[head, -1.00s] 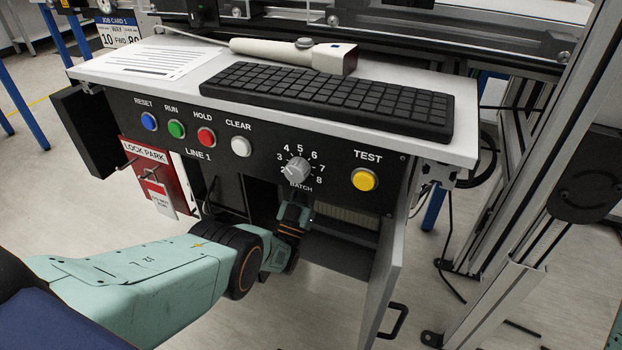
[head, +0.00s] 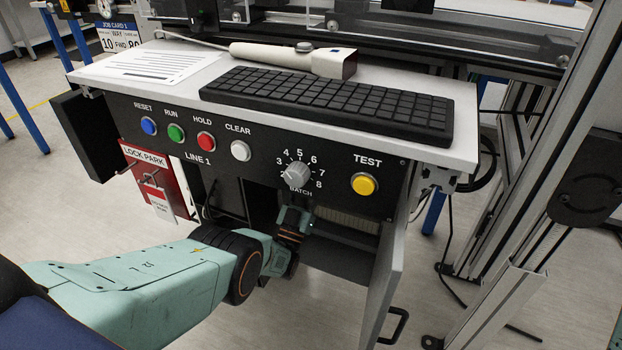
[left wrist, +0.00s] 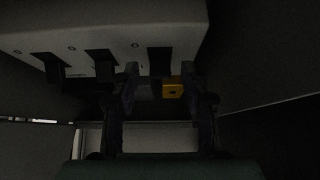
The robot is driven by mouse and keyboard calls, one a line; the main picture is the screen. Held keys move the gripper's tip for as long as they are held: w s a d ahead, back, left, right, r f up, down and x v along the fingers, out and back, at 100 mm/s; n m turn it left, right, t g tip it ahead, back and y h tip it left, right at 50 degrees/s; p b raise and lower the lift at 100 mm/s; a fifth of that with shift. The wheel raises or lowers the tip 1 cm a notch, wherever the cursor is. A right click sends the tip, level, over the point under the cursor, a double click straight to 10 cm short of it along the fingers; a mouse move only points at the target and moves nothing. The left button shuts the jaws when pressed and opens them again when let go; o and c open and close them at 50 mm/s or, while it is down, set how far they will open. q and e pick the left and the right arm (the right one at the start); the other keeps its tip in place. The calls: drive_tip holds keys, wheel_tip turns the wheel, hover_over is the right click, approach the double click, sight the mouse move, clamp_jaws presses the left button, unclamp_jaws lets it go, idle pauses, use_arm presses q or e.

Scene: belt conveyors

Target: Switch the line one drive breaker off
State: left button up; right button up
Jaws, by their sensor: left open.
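The open cabinet below the control panel holds a pale breaker housing (left wrist: 110,35), seen dimly in the left wrist view. Several black levers or slots show along its edge, one black lever (left wrist: 160,60) at the right. A small yellow block (left wrist: 172,90) with a dark spot sits just below that lever. My left gripper (left wrist: 160,88) is open, its fingers on either side of the yellow block; I cannot tell whether they touch anything. In the head view my left gripper (head: 294,222) reaches into the cabinet, its tips partly hidden in shadow. Breaker labels are not readable.
The control panel (head: 225,170) with buttons and a batch dial (head: 297,173) overhangs the gripper. The open cabinet door (head: 385,270) stands to its right. A red lock park board (head: 148,165) hangs at left. A keyboard (head: 330,102) and scanner (head: 290,55) lie on top.

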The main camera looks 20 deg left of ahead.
use_arm(q)
drive_tip(key=v, duration=1.2)
drive_tip(key=shift+r, duration=0.1)
